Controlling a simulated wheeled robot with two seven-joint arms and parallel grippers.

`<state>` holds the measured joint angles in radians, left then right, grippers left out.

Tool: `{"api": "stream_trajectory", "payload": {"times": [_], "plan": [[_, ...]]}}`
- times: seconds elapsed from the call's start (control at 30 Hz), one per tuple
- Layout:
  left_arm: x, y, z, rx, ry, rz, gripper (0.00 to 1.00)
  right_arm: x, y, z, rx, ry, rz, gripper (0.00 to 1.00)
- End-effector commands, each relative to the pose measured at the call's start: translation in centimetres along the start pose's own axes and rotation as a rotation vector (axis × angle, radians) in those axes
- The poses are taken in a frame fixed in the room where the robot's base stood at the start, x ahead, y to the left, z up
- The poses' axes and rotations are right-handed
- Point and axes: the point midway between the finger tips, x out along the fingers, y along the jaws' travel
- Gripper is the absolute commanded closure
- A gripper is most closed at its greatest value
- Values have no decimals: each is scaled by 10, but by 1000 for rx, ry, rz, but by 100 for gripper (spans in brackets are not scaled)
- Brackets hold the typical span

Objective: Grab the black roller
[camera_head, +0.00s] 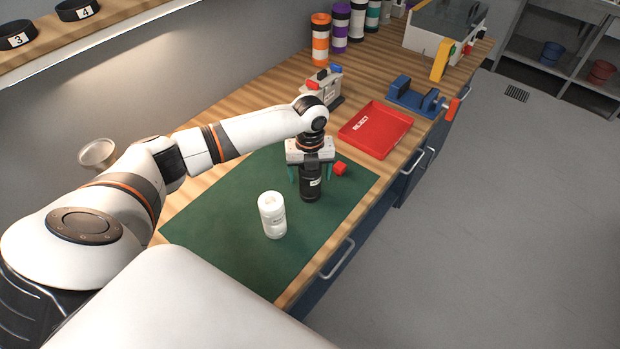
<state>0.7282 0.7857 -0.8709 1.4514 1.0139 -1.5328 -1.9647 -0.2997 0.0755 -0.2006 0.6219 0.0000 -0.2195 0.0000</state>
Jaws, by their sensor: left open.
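The black roller (311,186) stands upright on the green mat (222,232), with a small pale label on its side. My left gripper (309,172) points down over it, with its fingers open on either side of the roller's upper part. Whether the fingers touch the roller cannot be told. A white roller (272,215) stands upright on the mat, nearer and to the left of the black one. My right gripper does not show.
A red reject tray (376,130), a blue vise (412,97) and a grey device (324,88) stand farther back. Several striped cylinders (340,27) line the wall. The mat's near part is clear.

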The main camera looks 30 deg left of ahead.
Motion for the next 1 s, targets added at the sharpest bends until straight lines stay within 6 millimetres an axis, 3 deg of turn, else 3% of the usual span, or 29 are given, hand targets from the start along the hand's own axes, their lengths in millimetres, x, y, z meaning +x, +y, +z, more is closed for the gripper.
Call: {"api": "stream_trajectory", "payload": {"times": [0.07, 0.4, 0.73, 1.0], "plan": [[0, 0, 0, 0, 0, 0, 25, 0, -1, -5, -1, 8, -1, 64], [0, 0, 0, 0, 0, 0, 79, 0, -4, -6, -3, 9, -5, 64], [-10, 1, -1, 1, 2, 4, 79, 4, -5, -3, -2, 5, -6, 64], [-61, 2, -1, 1, 4, 6, 79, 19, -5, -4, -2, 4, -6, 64]]}}
